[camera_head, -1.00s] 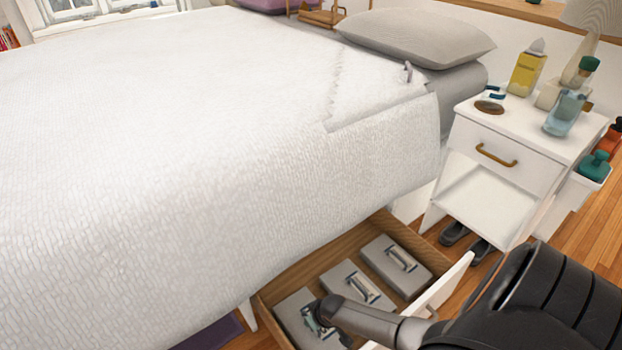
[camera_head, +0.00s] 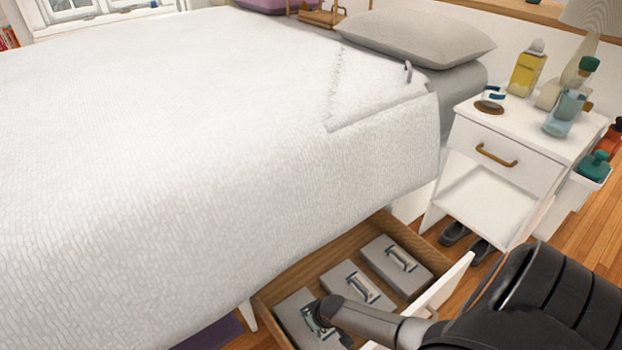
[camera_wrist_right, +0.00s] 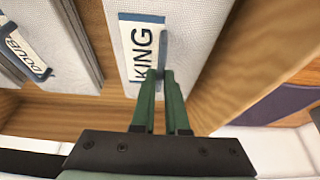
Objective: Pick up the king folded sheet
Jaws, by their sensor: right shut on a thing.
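The king folded sheet (camera_head: 293,303) is a light grey, flat folded bundle at the near end of the open wooden under-bed drawer. In the right wrist view, its white label reads KING, and the sheet (camera_wrist_right: 190,35) fills the upper middle. A blue-grey handle stands on it beside the label. My right gripper (camera_head: 318,313) reaches down into the drawer over this sheet. Its green fingers (camera_wrist_right: 164,85) are shut on the handle, one on each side. The sheet still lies in the drawer. My left gripper is not in view.
Two similar grey folded sheets lie in the drawer, one in the middle (camera_head: 345,272) and one at the far end (camera_head: 383,250). The wrist view shows a neighbour's label reading DOUB (camera_wrist_right: 25,50). The bed (camera_head: 200,200) overhangs the drawer. A white nightstand (camera_head: 525,160) stands at right.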

